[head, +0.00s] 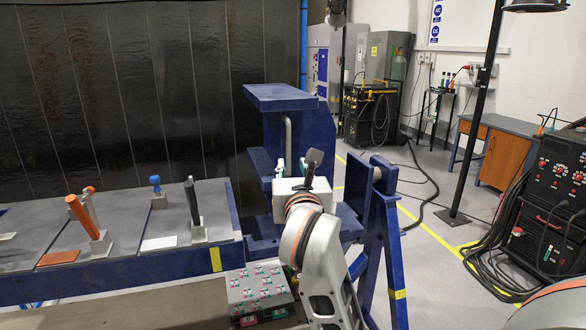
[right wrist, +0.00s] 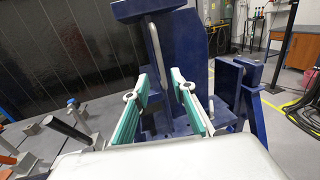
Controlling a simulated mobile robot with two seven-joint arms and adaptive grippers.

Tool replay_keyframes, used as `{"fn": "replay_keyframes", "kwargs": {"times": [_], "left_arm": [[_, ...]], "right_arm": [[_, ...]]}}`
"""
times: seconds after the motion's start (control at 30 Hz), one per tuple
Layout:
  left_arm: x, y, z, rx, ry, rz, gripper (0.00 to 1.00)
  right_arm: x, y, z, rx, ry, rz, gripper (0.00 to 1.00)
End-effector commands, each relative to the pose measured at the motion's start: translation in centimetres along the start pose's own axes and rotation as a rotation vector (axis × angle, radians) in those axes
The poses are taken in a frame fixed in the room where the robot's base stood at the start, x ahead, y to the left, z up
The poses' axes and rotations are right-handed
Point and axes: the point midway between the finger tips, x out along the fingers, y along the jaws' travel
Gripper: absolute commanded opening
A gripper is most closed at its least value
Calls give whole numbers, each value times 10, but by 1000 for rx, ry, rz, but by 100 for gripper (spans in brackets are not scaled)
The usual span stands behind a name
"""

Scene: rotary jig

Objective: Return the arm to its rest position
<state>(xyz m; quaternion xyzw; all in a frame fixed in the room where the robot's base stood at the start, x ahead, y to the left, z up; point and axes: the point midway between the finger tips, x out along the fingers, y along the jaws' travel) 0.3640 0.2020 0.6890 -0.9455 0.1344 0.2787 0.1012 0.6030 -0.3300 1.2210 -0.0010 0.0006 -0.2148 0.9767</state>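My right arm (head: 315,250) reaches up from the bottom of the head view toward the blue rotary jig (head: 285,97). My right gripper (head: 292,165) is in front of the jig, seen from behind. In the right wrist view my right gripper (right wrist: 163,82) has its two teal-padded fingers well apart, with nothing held between them. The blue jig (right wrist: 185,57) stands beyond the fingers there, with a grey bent tube (right wrist: 154,45) on it. My left gripper is in neither view.
A blue-edged table (head: 120,262) at left holds an orange cylinder (head: 80,212), a dark rod (head: 192,200) and other pieces in holders. A button panel (head: 258,284) is near the bottom centre. A blue trestle stand (head: 390,235) is right of my arm. Open floor lies farther right.

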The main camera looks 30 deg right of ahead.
Motion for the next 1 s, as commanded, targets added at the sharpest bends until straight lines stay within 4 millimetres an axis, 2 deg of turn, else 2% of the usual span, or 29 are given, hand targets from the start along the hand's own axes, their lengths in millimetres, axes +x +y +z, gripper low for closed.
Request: {"fn": "replay_keyframes", "kwargs": {"times": [0.27, 0.37, 0.47, 0.57, 0.67, 0.77, 0.87, 0.97, 1.0], "left_arm": [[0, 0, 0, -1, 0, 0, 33], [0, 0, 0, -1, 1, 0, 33], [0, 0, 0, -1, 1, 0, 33], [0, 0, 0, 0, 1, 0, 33], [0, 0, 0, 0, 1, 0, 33], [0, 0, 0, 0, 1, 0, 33], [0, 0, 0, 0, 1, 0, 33], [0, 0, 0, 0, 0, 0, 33], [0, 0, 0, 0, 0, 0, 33]], "right_arm": [[0, -1, 0, -3, -1, -3, 25], [2, -10, -6, -51, -16, -44, 25], [1, -34, -14, -190, -68, -148, 25], [-7, -58, -22, -437, -154, -280, 25], [-24, -63, -29, -752, -259, -379, 25], [-42, -44, -42, -1089, -368, -417, 25], [-62, -10, -73, -1441, -481, -392, 25], [-83, 30, -123, -1785, -597, -306, 25], [-92, 44, -146, -1903, -638, -263, 25]]}}
